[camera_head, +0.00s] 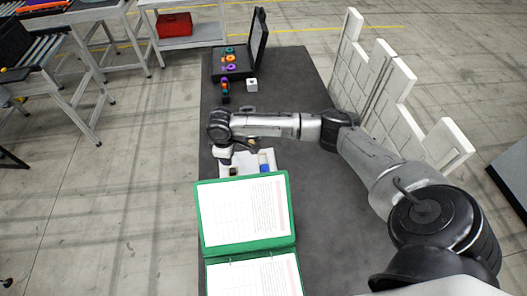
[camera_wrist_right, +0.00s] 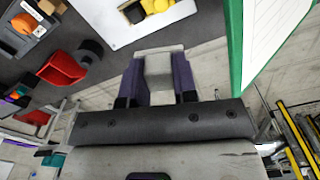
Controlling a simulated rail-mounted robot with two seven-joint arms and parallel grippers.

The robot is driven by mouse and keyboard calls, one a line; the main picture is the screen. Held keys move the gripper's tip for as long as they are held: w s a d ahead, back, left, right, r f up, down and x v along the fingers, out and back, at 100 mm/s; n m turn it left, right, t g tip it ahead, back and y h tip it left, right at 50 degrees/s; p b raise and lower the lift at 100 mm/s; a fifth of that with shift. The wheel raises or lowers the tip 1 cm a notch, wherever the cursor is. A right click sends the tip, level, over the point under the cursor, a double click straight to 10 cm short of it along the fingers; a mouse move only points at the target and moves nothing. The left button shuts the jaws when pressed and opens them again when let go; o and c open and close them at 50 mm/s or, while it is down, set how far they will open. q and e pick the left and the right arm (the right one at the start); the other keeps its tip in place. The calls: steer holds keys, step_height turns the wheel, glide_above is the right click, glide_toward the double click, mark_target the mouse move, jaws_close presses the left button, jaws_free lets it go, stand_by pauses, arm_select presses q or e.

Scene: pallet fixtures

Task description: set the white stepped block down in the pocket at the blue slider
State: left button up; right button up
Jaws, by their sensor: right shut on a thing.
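My right gripper (camera_wrist_right: 158,82) is shut on the white stepped block (camera_wrist_right: 158,66), which shows pale grey between its two dark fingers in the right wrist view. In the head view the right gripper (camera_head: 222,158) is at the left end of the white fixture (camera_head: 248,159), and the block cannot be made out clearly there. The blue slider (camera_head: 265,168) is on the right part of this fixture, near the binder's top edge. The pocket cannot be made out. The fixture also shows at the top of the right wrist view (camera_wrist_right: 118,38), apart from the block. My left gripper is not in view.
An open green binder (camera_head: 199,215) lies close in front of the fixture. A black case (camera_head: 258,40) with coloured rings and a small white cube (camera_head: 252,85) stand farther back on the dark table (camera_head: 300,85). White panels (camera_head: 380,75) stand along its right side.

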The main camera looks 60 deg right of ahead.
steer(key=s+d+f+n+b, duration=0.1)
steer(key=d+f+b, duration=0.1)
steer(key=d+f, duration=0.2)
steer(key=s+d+f+n+b, duration=0.1)
steer(key=d+f, duration=0.4)
steer(key=d, duration=0.2)
steer(key=s+d+f+n+b, duration=0.1)
steer(key=s+d+f+b, duration=0.1)
steer(key=d+f, duration=0.3)
steer(key=shift+d+b, duration=0.35)
steer(key=shift+f+b, duration=0.4)
steer(key=shift+f, duration=0.4)
steer(key=shift+s+p, duration=0.1)
steer(key=shift+p, duration=0.2)
steer(key=shift+d, duration=0.1)
steer(key=shift+p, duration=0.3)
